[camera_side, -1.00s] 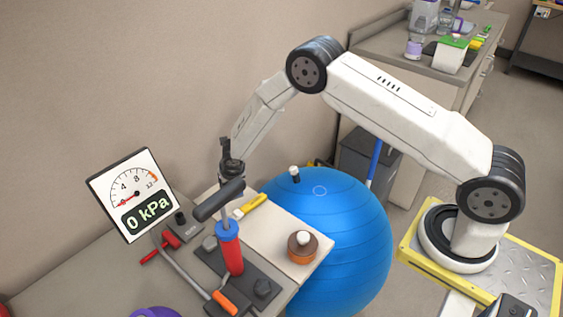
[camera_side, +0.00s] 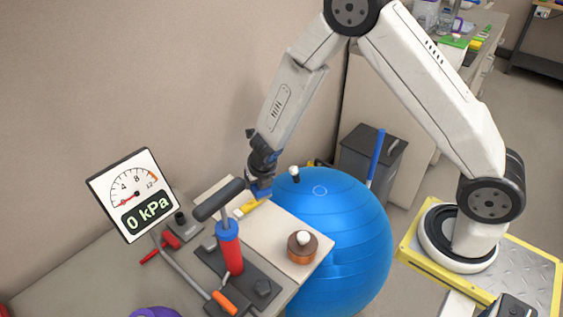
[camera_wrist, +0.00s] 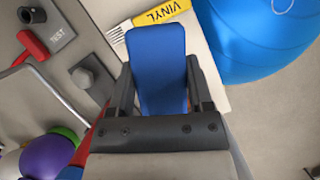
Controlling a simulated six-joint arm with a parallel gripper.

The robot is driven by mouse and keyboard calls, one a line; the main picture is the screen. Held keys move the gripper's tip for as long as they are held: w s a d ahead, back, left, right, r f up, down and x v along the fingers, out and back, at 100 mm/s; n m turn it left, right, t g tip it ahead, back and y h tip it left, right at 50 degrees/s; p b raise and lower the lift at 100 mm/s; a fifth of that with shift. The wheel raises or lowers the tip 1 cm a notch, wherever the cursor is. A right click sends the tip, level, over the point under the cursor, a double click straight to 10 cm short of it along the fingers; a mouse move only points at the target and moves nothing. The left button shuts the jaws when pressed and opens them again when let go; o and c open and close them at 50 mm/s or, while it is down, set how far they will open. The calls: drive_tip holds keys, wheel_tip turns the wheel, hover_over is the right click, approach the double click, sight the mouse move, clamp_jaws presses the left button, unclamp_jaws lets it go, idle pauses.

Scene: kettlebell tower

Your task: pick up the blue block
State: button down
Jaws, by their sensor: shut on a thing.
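The blue block (camera_wrist: 158,62) is held between the two dark fingers of my gripper (camera_wrist: 160,95) in the wrist view, its broad blue face toward the camera. In the side view my gripper (camera_side: 262,172) points down with the blue block (camera_side: 261,190) at its tip, just right of the pump's black handle (camera_side: 219,200). The fingers are shut on the block. The block's lower end is by the yellow vinyl tool, and I cannot tell its height above the board.
A large blue ball (camera_side: 345,235) stands to the right. The pale board (camera_side: 285,235) carries an orange-brown pot (camera_side: 302,248) and a yellow vinyl tool (camera_wrist: 162,12). The red pump (camera_side: 230,250) stands in front, a gauge (camera_side: 140,195) to the left. A grey bin (camera_side: 370,155) stands behind.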

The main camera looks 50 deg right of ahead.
drive_tip(key=shift+s+r, duration=0.35)
drive_tip(key=shift+s, duration=0.4)
drive_tip(key=c, duration=0.6)
unclamp_jaws()
clamp_jaws()
